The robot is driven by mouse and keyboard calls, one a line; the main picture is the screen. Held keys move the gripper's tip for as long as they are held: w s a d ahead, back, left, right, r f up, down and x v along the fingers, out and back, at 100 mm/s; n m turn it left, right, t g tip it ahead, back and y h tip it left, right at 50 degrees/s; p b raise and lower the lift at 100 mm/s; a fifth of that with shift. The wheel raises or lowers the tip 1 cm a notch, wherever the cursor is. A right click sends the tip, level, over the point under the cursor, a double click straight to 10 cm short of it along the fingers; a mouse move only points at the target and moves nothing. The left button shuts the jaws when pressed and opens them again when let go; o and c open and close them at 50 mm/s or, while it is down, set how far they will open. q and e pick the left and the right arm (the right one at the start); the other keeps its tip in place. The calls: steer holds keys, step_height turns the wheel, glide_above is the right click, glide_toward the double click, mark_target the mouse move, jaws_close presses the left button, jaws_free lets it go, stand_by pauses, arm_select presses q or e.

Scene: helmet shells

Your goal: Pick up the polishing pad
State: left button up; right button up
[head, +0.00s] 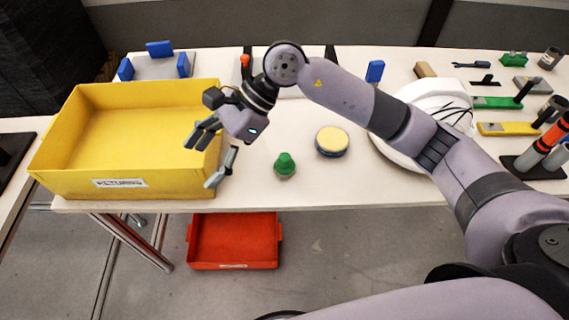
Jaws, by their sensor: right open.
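A round pad with a cream-yellow top and a dark blue edge, which looks like the polishing pad (332,140), lies on the white table right of centre in the head view. My right gripper (206,160) is open and empty, with its fingers spread near the right wall of the yellow bin. It is well to the left of the pad, apart from it. A small green knob-like piece (285,164) stands on the table between the gripper and the pad. My left gripper is not in view.
A yellow bin (55,148) stands on the left of the table (330,190). A white helmet shell (392,150) is just right of the pad, partly behind my right arm. Tools and small parts line the right side. A red crate (234,266) is on the floor.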

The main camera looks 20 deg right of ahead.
steer(key=w+d+f+t+h, duration=0.15)
steer(key=w+d+h, duration=0.4)
steer(key=d, duration=0.55)
steer(key=h, duration=0.4)
glide_above(285, 157)
steer(key=shift+n, duration=0.4)
steer(key=f+p, duration=0.1)
steer(key=f, duration=0.2)
steer(key=f+p, duration=0.1)
steer(key=f, duration=0.6)
steer(key=shift+d+f+p, duration=0.1)
steer(key=shift+d+p, duration=0.15)
steer(key=shift+p, duration=0.15)
steer(key=shift+w+f, duration=0.1)
steer(key=shift+f, duration=0.45)
steer(key=shift+a+f+p, duration=0.1)
steer(key=shift+f+p, duration=0.2)
steer(key=f, duration=0.1)
steer(key=f+p, duration=0.1)
steer(key=f, duration=0.1)
steer(key=shift+a+f, duration=0.2)
steer(key=shift+f, duration=0.6)
steer(key=shift+c, duration=0.4)
